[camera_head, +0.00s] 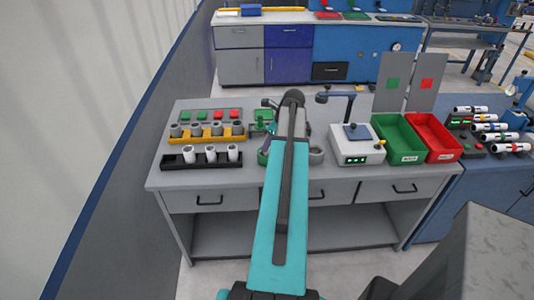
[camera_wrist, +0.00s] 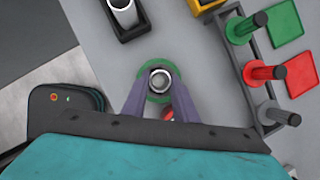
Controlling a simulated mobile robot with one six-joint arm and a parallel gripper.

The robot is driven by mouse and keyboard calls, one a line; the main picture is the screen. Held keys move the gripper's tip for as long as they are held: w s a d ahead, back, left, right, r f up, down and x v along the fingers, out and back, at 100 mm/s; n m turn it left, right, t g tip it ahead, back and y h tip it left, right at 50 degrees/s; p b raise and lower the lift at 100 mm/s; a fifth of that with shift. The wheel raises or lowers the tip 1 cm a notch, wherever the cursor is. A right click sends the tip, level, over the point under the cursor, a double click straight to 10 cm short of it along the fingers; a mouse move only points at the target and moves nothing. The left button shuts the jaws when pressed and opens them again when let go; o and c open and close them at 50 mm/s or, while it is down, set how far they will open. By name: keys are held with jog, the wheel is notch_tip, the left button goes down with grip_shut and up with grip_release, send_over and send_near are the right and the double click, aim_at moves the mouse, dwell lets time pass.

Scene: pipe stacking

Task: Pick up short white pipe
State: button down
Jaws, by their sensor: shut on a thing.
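In the wrist view my gripper (camera_wrist: 159,75) has its two purple fingers closed on a short white pipe (camera_wrist: 160,80), seen end-on as a pale ring with a dark centre. A green round ring (camera_wrist: 147,97) shows around and below the pipe; I cannot tell whether the pipe touches it. Other white pipes (camera_head: 232,152) stand upright in a black rack (camera_head: 201,164) at the table's left front. One white pipe (camera_wrist: 123,12) in the rack also shows in the wrist view.
A yellow rack (camera_head: 206,138) of grey pieces stands behind the black rack. Green (camera_wrist: 243,27), red (camera_wrist: 263,72) and grey posts stand to the right in the wrist view. A white device (camera_head: 357,145), a green bin (camera_head: 399,138) and a red bin (camera_head: 436,138) fill the table's right.

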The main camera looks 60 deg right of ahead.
jog(key=shift+r, duration=0.1)
notch_tip(320, 180, up, 10)
jog(key=b, duration=0.2)
dwell(0.8)
dwell(0.5)
